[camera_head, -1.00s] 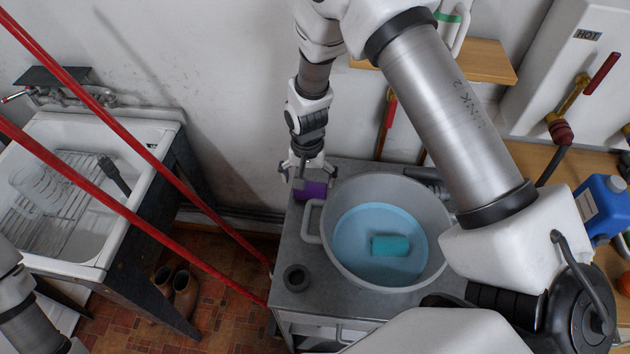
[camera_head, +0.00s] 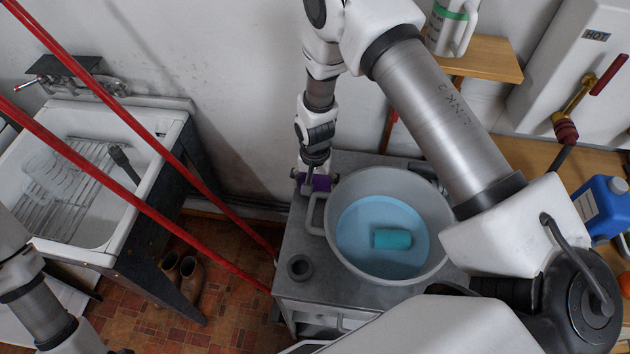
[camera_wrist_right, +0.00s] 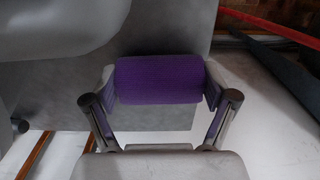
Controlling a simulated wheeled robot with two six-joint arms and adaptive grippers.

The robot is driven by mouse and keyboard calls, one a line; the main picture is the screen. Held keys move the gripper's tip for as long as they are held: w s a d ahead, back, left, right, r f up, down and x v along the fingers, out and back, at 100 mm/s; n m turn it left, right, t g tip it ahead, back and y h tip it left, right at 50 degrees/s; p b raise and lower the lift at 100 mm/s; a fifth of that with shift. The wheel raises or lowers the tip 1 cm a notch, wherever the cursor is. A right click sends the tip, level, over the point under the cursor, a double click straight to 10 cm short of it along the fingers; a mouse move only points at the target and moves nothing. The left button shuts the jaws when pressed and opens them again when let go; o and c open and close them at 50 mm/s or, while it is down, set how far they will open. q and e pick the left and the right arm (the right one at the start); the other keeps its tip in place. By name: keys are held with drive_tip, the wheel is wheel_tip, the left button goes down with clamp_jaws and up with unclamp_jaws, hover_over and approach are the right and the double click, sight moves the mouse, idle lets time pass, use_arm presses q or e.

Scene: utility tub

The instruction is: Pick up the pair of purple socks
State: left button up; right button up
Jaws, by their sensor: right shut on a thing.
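The pair of purple socks (camera_wrist_right: 158,80) is a rolled purple bundle, seen in the right wrist view between the two fingers of my right gripper (camera_wrist_right: 160,90). The fingers press on its left and right ends. In the head view the purple socks (camera_head: 321,183) show just below my right gripper (camera_head: 312,183), at the back left corner of the grey cart top, beside the tub. I cannot tell whether they touch the cart top. Of my left arm, only links show at the lower left of the head view; its gripper is not clearly seen.
A grey tub (camera_head: 440,215) of bluish water with a teal roll (camera_head: 392,238) in it stands right of the socks. A dark ring (camera_head: 300,267) sits on the cart's front left. Red bars cross the left side, before a white sink (camera_head: 100,235). A blue jug (camera_head: 603,205) is at right.

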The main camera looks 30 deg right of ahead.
sight(315, 179)
wheel_tip(315, 179, up, 9)
drive_tip(key=shift+r+b, duration=0.1)
drive_tip(key=shift+b, duration=1.05)
drive_tip(key=shift+r, duration=0.35)
